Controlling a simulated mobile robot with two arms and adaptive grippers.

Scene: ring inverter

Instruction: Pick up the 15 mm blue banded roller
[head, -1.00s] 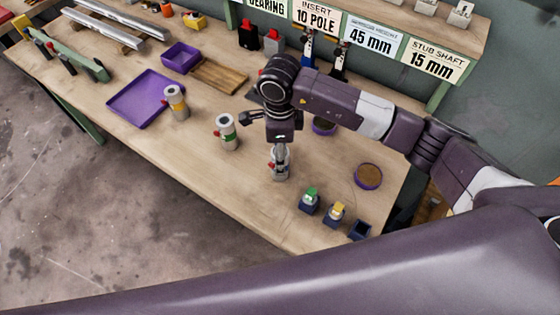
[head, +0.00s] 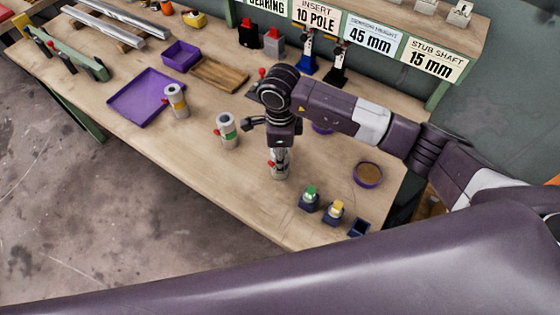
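My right gripper (head: 279,151) points down at the top of a pale metal cylinder (head: 279,172) with a red knob, standing upright on the bench. The fingers overlap the cylinder's top; I cannot tell whether they are open, touching or holding something. No blue band is clearly visible. A cylinder with a green band (head: 228,132) and one with a yellow band (head: 177,101) stand upright to the left. Dark blue holders at the front right carry a green-topped piece (head: 309,195) and a yellow-topped piece (head: 335,209); a third holder (head: 358,228) looks empty. My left gripper is not in view.
A round purple dish (head: 368,176) lies right of the gripper. A purple tray (head: 146,96), purple bin (head: 181,56) and wooden board (head: 219,75) are at the left. Labelled shelving (head: 437,58) lines the back.

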